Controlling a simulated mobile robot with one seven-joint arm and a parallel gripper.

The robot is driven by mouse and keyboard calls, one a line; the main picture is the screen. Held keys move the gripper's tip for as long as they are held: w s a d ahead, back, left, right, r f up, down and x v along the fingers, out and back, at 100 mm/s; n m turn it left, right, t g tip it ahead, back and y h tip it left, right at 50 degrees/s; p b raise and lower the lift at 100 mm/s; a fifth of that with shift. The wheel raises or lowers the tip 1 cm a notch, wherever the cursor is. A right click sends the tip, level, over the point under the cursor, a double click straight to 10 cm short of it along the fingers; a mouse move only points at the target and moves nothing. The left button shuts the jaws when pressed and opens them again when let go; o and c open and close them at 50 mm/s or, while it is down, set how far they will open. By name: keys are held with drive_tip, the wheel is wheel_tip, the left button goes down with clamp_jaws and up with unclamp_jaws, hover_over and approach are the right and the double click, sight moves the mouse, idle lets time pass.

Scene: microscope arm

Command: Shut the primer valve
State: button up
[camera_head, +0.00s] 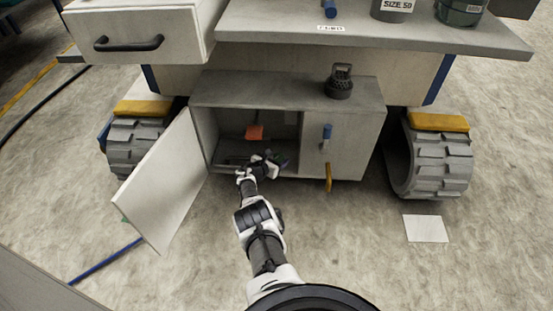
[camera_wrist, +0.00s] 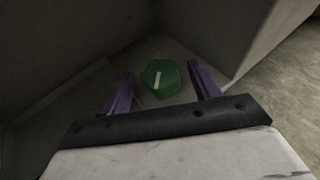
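A green faceted knob (camera_wrist: 161,79) with a white stripe sits inside the open cabinet, in the wrist view. The stripe runs nearly up and down in that view, leaning a little right. No label is readable, so I cannot tell surely that it is the primer valve. My gripper (camera_wrist: 161,70) is open, with its two purple fingers on either side of the knob; I see no contact. In the head view my gripper (camera_head: 274,161) reaches into the cabinet's lower part and hides the knob there.
The cabinet (camera_head: 345,150) has its white door (camera_head: 165,185) swung open to the left. An orange object (camera_head: 255,132) is inside. A blue handle (camera_head: 326,136) and a yellow-orange handle (camera_head: 329,177) are on the front, right of the opening. A dark knobbed item (camera_head: 340,85) stands on top.

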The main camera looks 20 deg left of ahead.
drive_tip(key=shift+r, duration=0.1)
drive_tip(key=shift+s+a+r+p, duration=0.15)
drive_tip(key=shift+s+r+p, duration=0.3)
drive_tip(key=shift+p, duration=0.5)
drive_tip(key=p+v, duration=1.1)
drive_tip(key=v, duration=0.1)
drive_tip(key=shift+s+f, duration=0.2)
drive_tip(key=shift+s, duration=0.15)
drive_tip(key=shift+a, duration=0.15)
